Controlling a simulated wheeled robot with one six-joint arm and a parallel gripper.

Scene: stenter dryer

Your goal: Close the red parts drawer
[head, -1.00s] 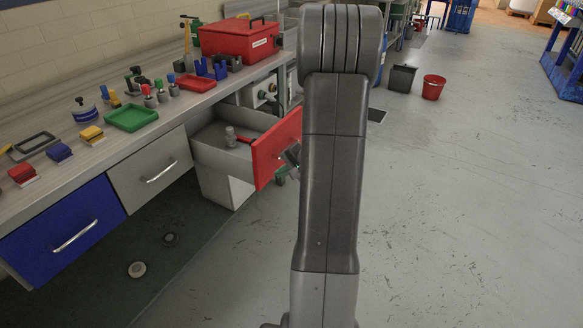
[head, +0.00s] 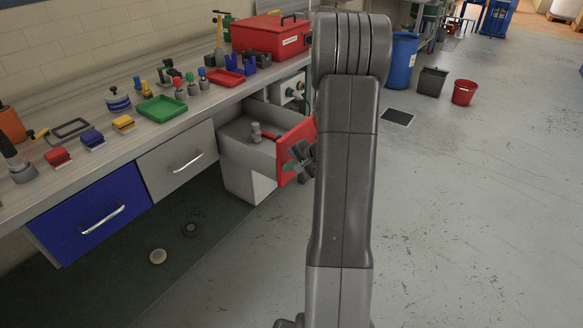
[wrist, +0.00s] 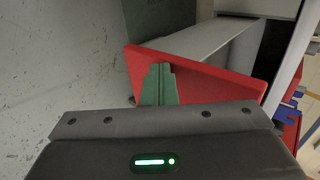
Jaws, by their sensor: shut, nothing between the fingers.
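The red parts drawer stands pulled out from under the workbench in the head view, its red front (head: 285,170) partly hidden by my arm and gripper. My gripper (head: 300,158) is at the outer face of that front, shut and empty. In the wrist view the shut green fingertips (wrist: 160,72) overlap the red front (wrist: 205,84), close to it. I cannot tell whether they touch it. The grey drawer wall (wrist: 205,42) shows beyond the front.
A grey drawer (head: 178,162) and a blue drawer (head: 88,222) beside it are shut. The bench top holds a green tray (head: 162,109), a red toolbox (head: 268,38) and small parts. A red bucket (head: 464,92) stands farther back.

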